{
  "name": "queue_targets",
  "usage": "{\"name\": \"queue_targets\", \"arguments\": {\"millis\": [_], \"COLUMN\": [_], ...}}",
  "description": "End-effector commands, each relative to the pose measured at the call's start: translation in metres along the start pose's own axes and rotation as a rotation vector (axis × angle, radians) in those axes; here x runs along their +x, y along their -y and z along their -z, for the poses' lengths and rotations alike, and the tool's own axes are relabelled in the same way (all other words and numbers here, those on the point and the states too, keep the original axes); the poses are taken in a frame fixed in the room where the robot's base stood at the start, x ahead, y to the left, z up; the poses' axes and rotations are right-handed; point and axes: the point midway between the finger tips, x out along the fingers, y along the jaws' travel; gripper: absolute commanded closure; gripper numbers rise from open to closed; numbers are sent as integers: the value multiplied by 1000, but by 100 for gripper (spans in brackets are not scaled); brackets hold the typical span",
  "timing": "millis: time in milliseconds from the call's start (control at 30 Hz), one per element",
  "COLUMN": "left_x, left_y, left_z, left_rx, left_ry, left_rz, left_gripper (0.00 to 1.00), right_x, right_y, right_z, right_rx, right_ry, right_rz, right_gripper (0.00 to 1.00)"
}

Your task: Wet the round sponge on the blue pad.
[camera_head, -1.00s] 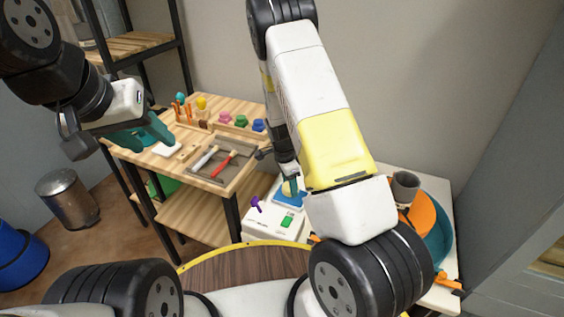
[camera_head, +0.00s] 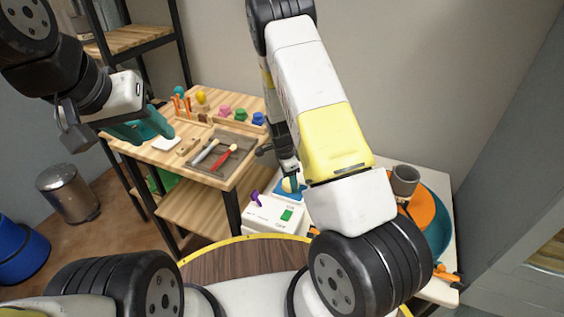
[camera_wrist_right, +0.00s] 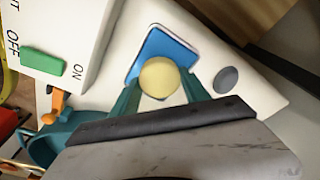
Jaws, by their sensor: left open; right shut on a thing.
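The round sponge (camera_wrist_right: 159,78) is pale yellow and sits between the teal fingers of my right gripper (camera_wrist_right: 163,92) in the right wrist view. The blue pad (camera_wrist_right: 171,50) lies just beyond and under it on a white surface. I cannot tell whether the sponge touches the pad. In the head view the sponge (camera_head: 289,185) shows small beside my right arm, over the blue pad (camera_head: 279,193). My left gripper (camera_head: 158,127) is open and empty near the left edge of the wooden table.
A white box with a green ON/OFF switch (camera_head: 287,215) and purple knob (camera_head: 256,198) adjoins the pad. The wooden table (camera_head: 175,158) holds a grey tray of tools (camera_head: 232,150). A grey cup (camera_head: 405,180) stands by an orange disc (camera_head: 422,212) at right.

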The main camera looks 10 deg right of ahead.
Motion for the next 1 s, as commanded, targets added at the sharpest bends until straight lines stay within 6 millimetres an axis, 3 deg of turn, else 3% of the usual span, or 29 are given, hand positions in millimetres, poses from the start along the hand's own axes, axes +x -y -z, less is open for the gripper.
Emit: {"name": "queue_targets", "arguments": {"millis": [1000], "left_x": [0], "left_y": [0], "left_z": [0], "left_rx": [0], "left_ry": [0], "left_rz": [0], "left_gripper": [55], "right_x": [9], "right_y": [0], "right_z": [-1], "right_rx": [0], "right_ry": [0], "right_rz": [0], "right_gripper": [79]}}
